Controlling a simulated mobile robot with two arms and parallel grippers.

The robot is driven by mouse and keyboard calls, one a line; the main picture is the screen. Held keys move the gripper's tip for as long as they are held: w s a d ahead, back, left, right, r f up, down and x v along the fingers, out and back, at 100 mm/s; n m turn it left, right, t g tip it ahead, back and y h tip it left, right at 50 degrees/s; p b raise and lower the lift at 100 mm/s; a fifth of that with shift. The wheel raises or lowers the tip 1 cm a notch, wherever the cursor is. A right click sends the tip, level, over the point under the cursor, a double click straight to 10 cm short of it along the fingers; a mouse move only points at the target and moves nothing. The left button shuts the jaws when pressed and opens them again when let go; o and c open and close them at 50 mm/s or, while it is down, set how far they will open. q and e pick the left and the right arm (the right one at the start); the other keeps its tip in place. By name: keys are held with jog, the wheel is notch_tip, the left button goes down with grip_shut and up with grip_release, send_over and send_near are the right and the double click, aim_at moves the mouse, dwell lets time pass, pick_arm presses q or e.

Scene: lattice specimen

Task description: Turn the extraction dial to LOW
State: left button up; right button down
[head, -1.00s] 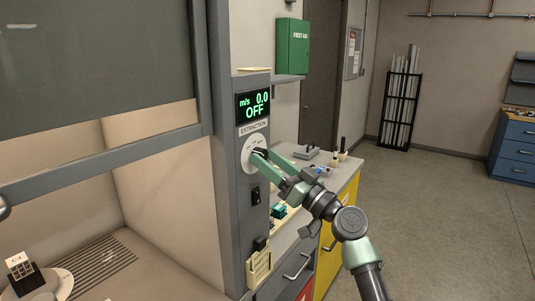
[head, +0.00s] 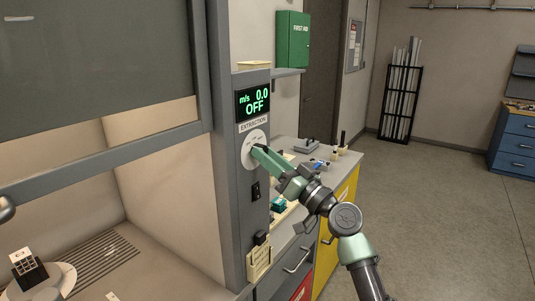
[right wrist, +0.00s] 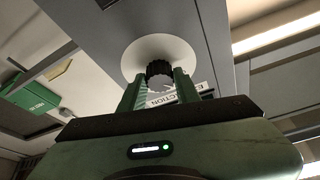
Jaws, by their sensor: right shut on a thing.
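The extraction dial is a round pale plate (head: 249,148) on the grey panel, below a display (head: 254,103) that reads m/s 0.0 and OFF. In the right wrist view its black ribbed knob (right wrist: 159,72) sits in front of the white plate (right wrist: 150,48). My right gripper (head: 258,153) is at the dial, and in the right wrist view its two green fingers (right wrist: 158,88) are shut on the knob from both sides. In the head view the fingers hide the knob. The scale marks are too small to read. My left gripper is not in view.
A black switch (head: 255,191) is on the panel below the dial. The fume hood's sash frame (head: 100,162) is at left. A bench with small items (head: 310,148) and a yellow cabinet (head: 340,215) stand behind my right arm. Open floor lies at right.

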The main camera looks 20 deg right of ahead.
jog(key=shift+s+a+r+m+h+p, duration=0.1)
jog(key=shift+m+h+p, duration=0.7)
jog(key=shift+m+p, duration=1.1)
jog(key=shift+r+m+h+p, duration=0.1)
jog(key=shift+m+h+p, duration=0.7)
jog(key=shift+m+p, duration=1.05)
jog(key=shift+s+a+m+h+p, duration=0.1)
jog(key=shift+m+h+p, duration=0.7)
jog(key=shift+m+p, duration=1.1)
jog(key=shift+n+p, duration=0.35)
jog(key=shift+p, duration=0.05)
jog(key=c, duration=1)
grip_release()
jog(key=shift+w, duration=0.1)
jog(key=shift+f, duration=0.1)
jog(key=shift+b+v, duration=1.5)
jog(key=shift+v, duration=2.45)
jog(key=shift+f, duration=0.1)
